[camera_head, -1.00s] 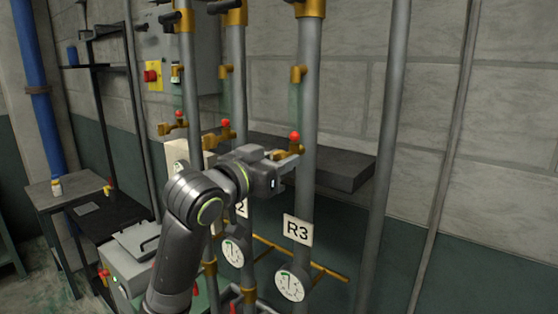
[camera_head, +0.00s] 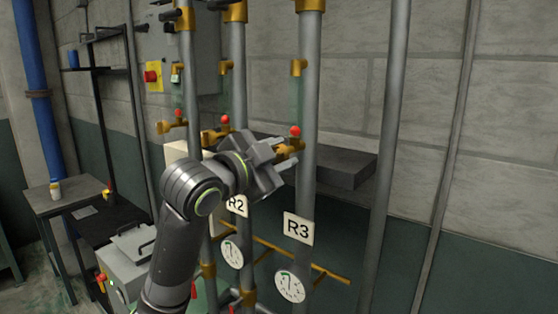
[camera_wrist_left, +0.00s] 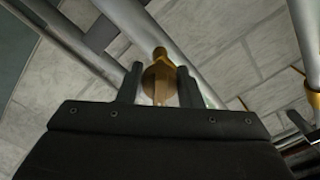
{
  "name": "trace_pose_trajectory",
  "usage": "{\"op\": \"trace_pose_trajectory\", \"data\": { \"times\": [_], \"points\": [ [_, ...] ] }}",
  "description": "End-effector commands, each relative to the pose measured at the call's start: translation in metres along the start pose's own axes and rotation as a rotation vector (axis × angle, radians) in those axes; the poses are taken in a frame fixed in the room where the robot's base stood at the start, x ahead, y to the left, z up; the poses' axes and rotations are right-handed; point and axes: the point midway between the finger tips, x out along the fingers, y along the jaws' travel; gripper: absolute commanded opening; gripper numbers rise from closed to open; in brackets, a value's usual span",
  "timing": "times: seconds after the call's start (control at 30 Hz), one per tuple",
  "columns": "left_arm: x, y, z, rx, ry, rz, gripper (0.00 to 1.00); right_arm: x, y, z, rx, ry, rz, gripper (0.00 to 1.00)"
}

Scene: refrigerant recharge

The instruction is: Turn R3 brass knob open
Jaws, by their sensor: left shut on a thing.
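The R3 brass knob (camera_head: 294,146) sits on the grey R3 pipe (camera_head: 308,90), with a red tip (camera_head: 295,131) above it. The R3 label (camera_head: 298,229) is lower on the same pipe. My left gripper (camera_head: 283,154) is at the knob, its hand tilted. In the left wrist view the brass knob (camera_wrist_left: 160,80) lies between the two fingers of my left gripper (camera_wrist_left: 160,71), which are shut on it. The gripper partly covers the knob in the head view. My right gripper is not in view.
Similar brass valves with red tips, such as the R2 one (camera_head: 218,134), stand on pipes to the left. A dark shelf (camera_head: 345,166) is behind the R3 pipe. A bare grey pipe (camera_head: 388,130) stands to the right. Gauges (camera_head: 291,286) hang below.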

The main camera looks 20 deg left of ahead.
Motion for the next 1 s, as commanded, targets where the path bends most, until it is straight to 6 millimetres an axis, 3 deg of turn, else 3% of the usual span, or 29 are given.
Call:
{"op": "trace_pose_trajectory", "data": {
  "times": [0.6,1.0],
  "points": [
    [0.0,0.001,0.001,0.551,0.001,0.0,0.1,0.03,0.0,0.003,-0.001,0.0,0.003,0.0],
    [0.0,0.001,0.001,0.739,0.0,0.002,0.1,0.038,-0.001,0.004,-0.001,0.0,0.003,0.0]
  ]
}}
